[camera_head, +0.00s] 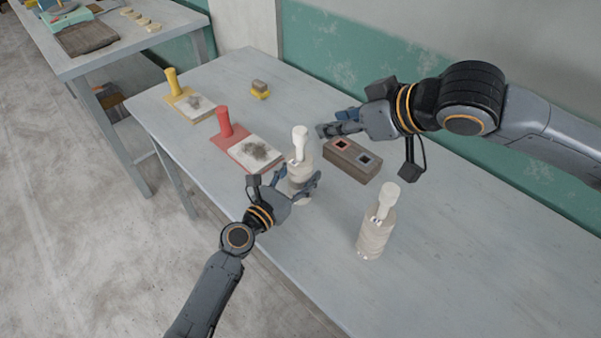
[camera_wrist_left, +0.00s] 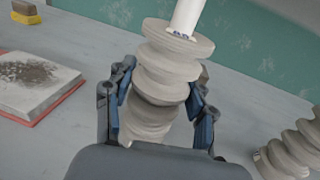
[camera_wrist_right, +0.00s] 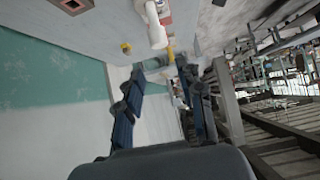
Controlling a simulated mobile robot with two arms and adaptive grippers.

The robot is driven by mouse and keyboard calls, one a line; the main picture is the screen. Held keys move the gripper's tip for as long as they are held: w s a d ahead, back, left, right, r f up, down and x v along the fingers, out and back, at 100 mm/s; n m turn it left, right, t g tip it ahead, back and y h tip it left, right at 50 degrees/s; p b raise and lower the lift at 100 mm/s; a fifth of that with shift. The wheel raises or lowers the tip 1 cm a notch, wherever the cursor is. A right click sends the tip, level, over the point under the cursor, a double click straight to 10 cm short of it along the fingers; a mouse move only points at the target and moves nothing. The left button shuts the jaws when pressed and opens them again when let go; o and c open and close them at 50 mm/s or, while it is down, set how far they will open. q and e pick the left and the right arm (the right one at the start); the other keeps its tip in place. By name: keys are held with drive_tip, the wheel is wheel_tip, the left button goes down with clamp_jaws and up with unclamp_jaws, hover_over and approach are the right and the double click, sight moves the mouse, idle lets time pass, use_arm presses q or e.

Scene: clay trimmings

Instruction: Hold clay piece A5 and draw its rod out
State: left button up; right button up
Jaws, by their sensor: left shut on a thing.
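A pale ridged clay piece (camera_head: 299,169) stands near the table's front edge with a white knobbed rod (camera_head: 300,140) rising from its top. My left gripper (camera_head: 298,183) is shut around its body; the left wrist view shows a finger on each side of the clay (camera_wrist_left: 165,72) and the rod (camera_wrist_left: 187,17) still in its top. Its label is too small to read. My right gripper (camera_head: 334,124) is open and empty, just right of the rod's knob and apart from it. A similar clay piece (camera_head: 373,238) with its own rod (camera_head: 388,198) stands to the right.
A brown block (camera_head: 352,174) with two square openings, one orange-rimmed and one grey, stands behind the held piece. A red board (camera_head: 232,146) with a red post and a yellow board (camera_head: 184,96) with a yellow post lie to the left. The table's right end is clear.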

use_arm(q)
clamp_jaws()
use_arm(e)
drive_tip(key=o, duration=0.3)
drive_tip(key=shift+o, duration=0.4)
drive_tip(key=shift+w+a, duration=0.15)
drive_tip(key=shift+w, duration=0.05)
drive_tip(key=m+g+h, duration=0.3)
drive_tip(key=m+h, duration=0.5)
drive_tip(key=m, duration=0.3)
approach(300, 132)
drive_tip(key=x, duration=1.1)
drive_tip(key=shift+w+f, duration=0.1)
drive_tip(key=shift+f, duration=0.2)
drive_tip(key=shift+c, duration=0.4)
clamp_jaws()
